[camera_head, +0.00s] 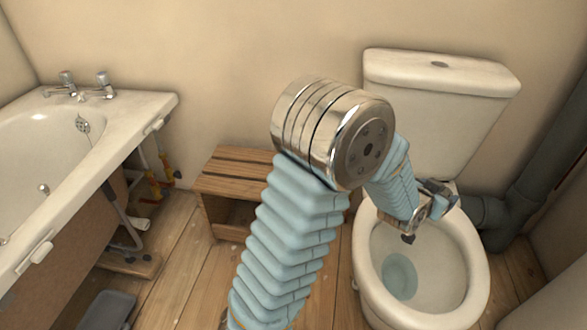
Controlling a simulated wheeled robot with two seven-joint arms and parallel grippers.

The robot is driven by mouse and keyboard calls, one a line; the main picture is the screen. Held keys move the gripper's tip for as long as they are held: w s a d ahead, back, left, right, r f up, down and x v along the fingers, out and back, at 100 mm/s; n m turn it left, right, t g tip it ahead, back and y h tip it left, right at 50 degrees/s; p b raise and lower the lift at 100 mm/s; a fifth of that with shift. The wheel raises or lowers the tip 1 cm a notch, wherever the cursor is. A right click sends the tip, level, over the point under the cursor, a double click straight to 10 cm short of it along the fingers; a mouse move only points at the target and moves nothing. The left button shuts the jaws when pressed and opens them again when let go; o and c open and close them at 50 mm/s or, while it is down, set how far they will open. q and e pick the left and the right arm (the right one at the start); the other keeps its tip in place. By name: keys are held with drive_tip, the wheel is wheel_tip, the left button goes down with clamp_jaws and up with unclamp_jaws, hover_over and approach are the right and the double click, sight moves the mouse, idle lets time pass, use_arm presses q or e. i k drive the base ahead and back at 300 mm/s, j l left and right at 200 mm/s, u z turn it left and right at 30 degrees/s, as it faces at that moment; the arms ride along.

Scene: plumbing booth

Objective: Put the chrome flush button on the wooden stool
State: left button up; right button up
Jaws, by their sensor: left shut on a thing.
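My left gripper (438,194) is over the toilet bowl, in front of the cistern, at the end of my blue-sleeved arm. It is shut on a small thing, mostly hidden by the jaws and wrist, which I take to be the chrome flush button. A small dark oval (439,64) marks the top of the cistern lid; I cannot make out its detail. The wooden stool (238,170), with a slatted top, stands against the wall left of the toilet, partly behind my arm. No object shows on the visible part of its top. My right gripper is out of view.
The toilet bowl (476,270) is open below the gripper, with the cistern (425,120) behind. A bath (60,190) with taps is at left, and a grey pipe (540,150) at right. Bare floorboards (180,250) lie in front of the stool. A grey tray (108,308) is at lower left.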

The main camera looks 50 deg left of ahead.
sight(243, 181)
drive_tip(key=u, duration=0.4)
drive_tip(key=k+l+u, duration=0.1)
drive_tip(key=u, duration=0.7)
drive_tip(key=k+l+u, duration=0.1)
drive_tip(key=u, duration=0.3)
